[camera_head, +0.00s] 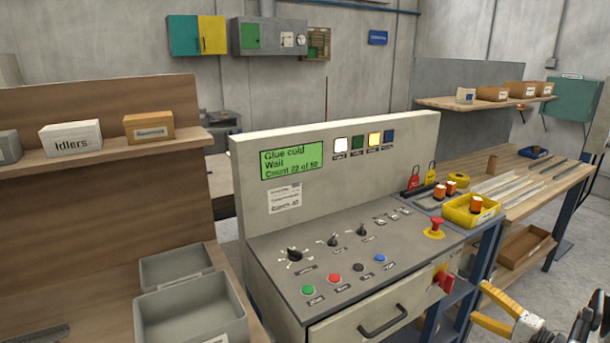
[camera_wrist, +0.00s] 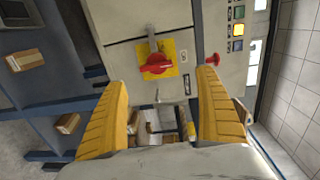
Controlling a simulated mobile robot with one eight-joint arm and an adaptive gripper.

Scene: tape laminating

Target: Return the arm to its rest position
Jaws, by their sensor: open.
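My gripper (camera_head: 505,312) shows at the lower right edge of the head view, in front of the console's right end. In the wrist view its two yellow fingers (camera_wrist: 165,115) are spread wide apart with nothing held between them. The red rotary switch on a yellow plate (camera_wrist: 157,66) lies beyond the fingertips, apart from them. The same red switch (camera_head: 443,280) sits on the console's front right corner in the head view. Most of my arm is out of the head view.
The control console (camera_head: 330,262) has a green display reading "Glue cold, Wait, Count 22 of 50". A red emergency button (camera_head: 435,225) and a yellow bin (camera_head: 470,209) are at its right. Grey bins (camera_head: 190,310) stand left. A wooden workbench (camera_head: 540,177) is at the right.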

